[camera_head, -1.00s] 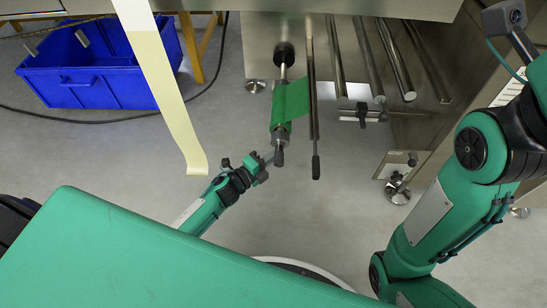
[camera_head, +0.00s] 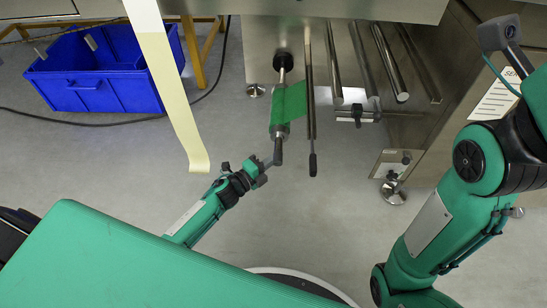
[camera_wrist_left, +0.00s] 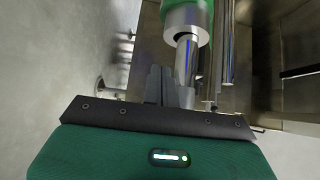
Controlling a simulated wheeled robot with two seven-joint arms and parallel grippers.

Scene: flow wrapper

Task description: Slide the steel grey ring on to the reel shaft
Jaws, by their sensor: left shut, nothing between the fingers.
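The reel shaft (camera_head: 278,155) points towards me under the machine and carries a green film roll (camera_head: 289,104). In the left wrist view the shaft's near end (camera_wrist_left: 186,62) sticks out of a steel grey ring-like collar (camera_wrist_left: 187,22). The collar (camera_head: 278,131) surrounds the shaft at the front of the green roll. I cannot tell whether it is the task's ring or part of the reel. My left gripper (camera_head: 268,163) is shut and empty close beside the shaft's near end. Its fingers (camera_wrist_left: 166,86) overlap the shaft in the wrist view; contact is unclear. My right gripper is out of view.
A thin rod with a dark handle (camera_head: 313,163) runs just right of the shaft. Steel rollers (camera_head: 391,63) and a machine foot (camera_head: 394,193) lie further right. A pale film strip (camera_head: 170,90) hangs at left, before a blue bin (camera_head: 105,68). The floor below is open.

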